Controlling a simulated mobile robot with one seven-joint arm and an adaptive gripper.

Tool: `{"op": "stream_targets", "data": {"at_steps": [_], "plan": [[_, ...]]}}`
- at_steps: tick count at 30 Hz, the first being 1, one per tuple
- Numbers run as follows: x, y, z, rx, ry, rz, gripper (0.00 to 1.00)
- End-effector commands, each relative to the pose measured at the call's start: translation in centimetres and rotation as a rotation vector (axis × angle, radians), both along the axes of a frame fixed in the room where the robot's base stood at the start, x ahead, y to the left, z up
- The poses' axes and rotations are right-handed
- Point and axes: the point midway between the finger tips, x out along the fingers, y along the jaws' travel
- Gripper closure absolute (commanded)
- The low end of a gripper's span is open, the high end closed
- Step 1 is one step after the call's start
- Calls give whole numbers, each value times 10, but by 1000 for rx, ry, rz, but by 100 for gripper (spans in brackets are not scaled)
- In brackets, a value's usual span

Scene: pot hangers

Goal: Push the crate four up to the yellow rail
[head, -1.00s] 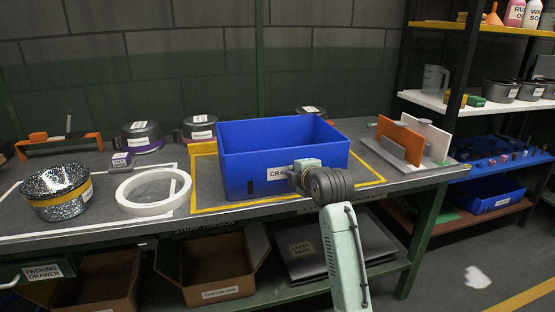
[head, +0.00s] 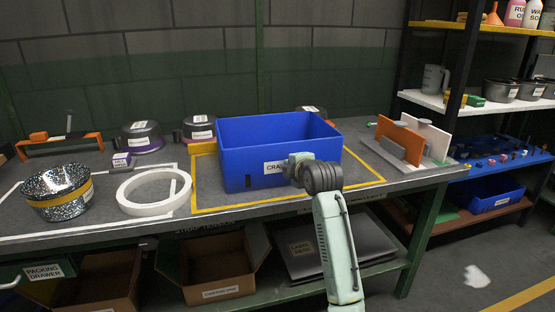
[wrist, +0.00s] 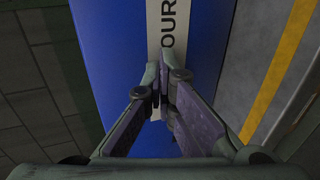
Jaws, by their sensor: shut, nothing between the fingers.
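The blue crate (head: 235,170) stands upright on the bench, inside a yellow outline. Its front label (head: 276,167) reads "CRA..." in the head view, the rest hidden by my gripper; the wrist view shows "OUR" on the label (wrist: 168,30). My gripper (wrist: 163,75) is shut and empty, its fingertips at the label on the crate's front wall; whether they touch is hard to tell. In the head view my gripper (head: 299,160) is at the right part of that wall. A yellow strip (head: 203,148) shows behind the crate at left; the crate hides the rest of it.
A white ring (head: 153,192) and a speckled pot (head: 58,190) lie left of the crate. Labelled pots (head: 142,137) stand behind at left. A stand with orange and white boards (head: 410,140) is to the right. Bare bench lies in front of the crate.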

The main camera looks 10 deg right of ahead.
Motion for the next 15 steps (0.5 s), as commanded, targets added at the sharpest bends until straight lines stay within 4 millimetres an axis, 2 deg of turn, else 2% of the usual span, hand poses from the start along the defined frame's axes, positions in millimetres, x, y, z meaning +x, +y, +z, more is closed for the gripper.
{"op": "stream_targets", "data": {"at_steps": [15], "plan": [[21,1,0,-1,0,1,100]]}}
